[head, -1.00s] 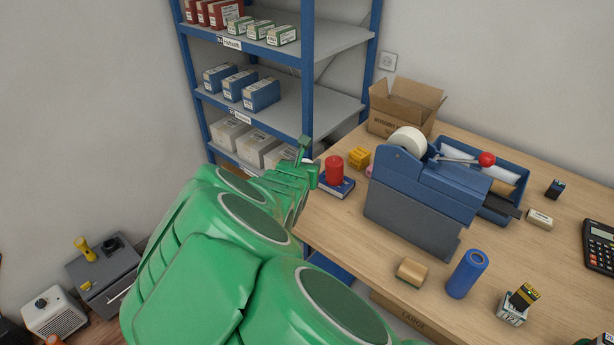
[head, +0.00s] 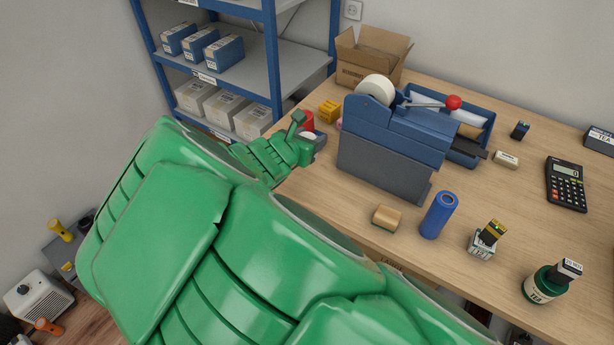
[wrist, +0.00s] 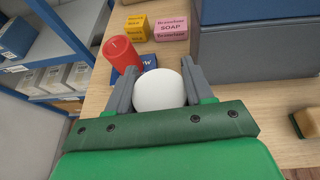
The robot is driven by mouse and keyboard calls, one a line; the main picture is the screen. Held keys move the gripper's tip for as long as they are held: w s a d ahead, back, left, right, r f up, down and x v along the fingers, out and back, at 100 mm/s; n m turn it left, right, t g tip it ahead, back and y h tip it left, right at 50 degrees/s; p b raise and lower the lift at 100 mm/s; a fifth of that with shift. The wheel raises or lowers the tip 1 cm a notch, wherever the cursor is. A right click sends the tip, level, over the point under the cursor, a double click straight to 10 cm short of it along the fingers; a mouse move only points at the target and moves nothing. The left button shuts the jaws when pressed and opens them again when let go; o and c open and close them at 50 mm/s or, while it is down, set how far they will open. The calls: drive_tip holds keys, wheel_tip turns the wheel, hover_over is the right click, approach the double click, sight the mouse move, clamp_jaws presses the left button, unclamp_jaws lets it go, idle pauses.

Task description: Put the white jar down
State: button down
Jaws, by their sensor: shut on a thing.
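The white jar (wrist: 160,90) shows in the wrist view as a smooth white round shape. My gripper (wrist: 160,88) is shut on it, with a grey finger on each side. The jar is at the counter's left end, close to a red candle (wrist: 122,54) and a blue book (wrist: 148,61). I cannot tell whether the jar touches the counter. In the head view my gripper (head: 308,143) is at the counter's left edge, with the jar mostly hidden behind it and the red candle (head: 307,121) just behind.
A blue tape dispenser (head: 390,150) stands right of my gripper. Yellow (head: 329,111) and pink (wrist: 171,28) boxes lie behind the candle. A wooden block (head: 387,217) and blue cylinder (head: 439,215) stand nearer the front. A blue shelf (head: 270,70) stands left of the counter (head: 340,205).

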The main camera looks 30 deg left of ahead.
drive_tip(key=shift+d+f, duration=0.1)
drive_tip(key=shift+f, duration=3.9)
drive_tip(key=shift+c, duration=2.2)
unclamp_jaws()
drive_tip(key=shift+f, duration=0.1)
drive_tip(key=shift+s+r, duration=0.1)
drive_tip(key=shift+r, duration=0.1)
drive_tip(key=shift+v, duration=1.9)
